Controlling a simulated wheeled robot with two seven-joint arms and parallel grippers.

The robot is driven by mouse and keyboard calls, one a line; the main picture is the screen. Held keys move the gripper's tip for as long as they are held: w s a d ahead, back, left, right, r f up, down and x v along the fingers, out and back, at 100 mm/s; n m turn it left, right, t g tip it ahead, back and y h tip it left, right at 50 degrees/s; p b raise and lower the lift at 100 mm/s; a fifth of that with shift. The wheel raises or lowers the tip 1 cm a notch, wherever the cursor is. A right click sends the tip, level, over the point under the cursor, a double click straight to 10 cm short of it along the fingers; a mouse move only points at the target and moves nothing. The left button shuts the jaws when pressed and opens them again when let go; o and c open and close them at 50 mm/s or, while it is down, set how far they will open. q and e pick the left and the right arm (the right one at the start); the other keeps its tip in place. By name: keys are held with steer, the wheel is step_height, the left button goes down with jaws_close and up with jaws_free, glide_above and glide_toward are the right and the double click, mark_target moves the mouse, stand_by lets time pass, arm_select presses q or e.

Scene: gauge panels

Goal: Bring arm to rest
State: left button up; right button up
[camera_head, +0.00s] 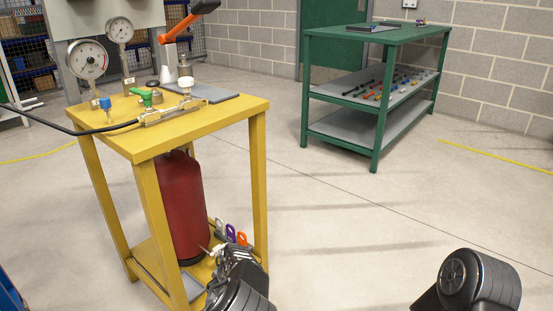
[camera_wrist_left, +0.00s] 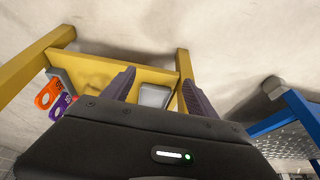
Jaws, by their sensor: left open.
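My left gripper (camera_head: 217,254) is low beside the yellow stand (camera_head: 257,103), near its lower shelf. In the left wrist view the two dark fingers of this gripper (camera_wrist_left: 158,88) are spread apart with nothing held between them. A grey block (camera_wrist_left: 155,96) on the yellow shelf shows beyond the gap between them. My left arm (camera_head: 240,293) comes in at the bottom of the head view. Part of my right arm (camera_head: 478,280) shows at the lower right; its gripper is out of view.
A red cylinder (camera_head: 183,205) stands inside the yellow stand. Purple (camera_head: 230,232) and orange (camera_head: 242,239) tags hang near my left gripper. Gauges (camera_head: 87,59) and valves top the stand. A green bench (camera_head: 375,165) stands behind right. A blue frame (camera_wrist_left: 285,118) is right in the wrist view.

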arm_select(q)
steer(key=s+a+f+m+g+h, duration=0.1)
steer(key=s+a+f, duration=0.2)
steer(key=s+f, duration=0.45)
steer(key=s+a+f+m+g+h, duration=0.1)
steer(key=s+a+f, duration=0.3)
steer(key=s, duration=0.6)
steer(key=s+d+f+m+h, duration=0.2)
steer(key=s+d, duration=0.4)
steer(key=s, duration=0.3)
steer(key=s+d+r+m+t+h, duration=0.1)
steer(key=s+d+r+m+h, duration=0.25)
steer(key=s+d+r, duration=0.5)
step_height(320, 180, up, 35)
steer(key=s+d+p, duration=0.2)
steer(key=s+p, duration=0.1)
steer(key=p, duration=3.3)
steer(key=shift+d+m+g+p, duration=0.3)
steer(key=shift+d+m+p, duration=0.05)
arm_select(e)
steer(key=s+a+r, duration=0.1)
steer(key=r, duration=1.7)
steer(key=s+r, duration=0.2)
steer(key=r, duration=1.7)
steer(key=shift+a+n+g+y, duration=0.3)
steer(key=shift+a+g, duration=0.1)
arm_select(q)
steer(key=shift+f, duration=0.1)
arm_select(e)
steer(key=shift+s, duration=0.1)
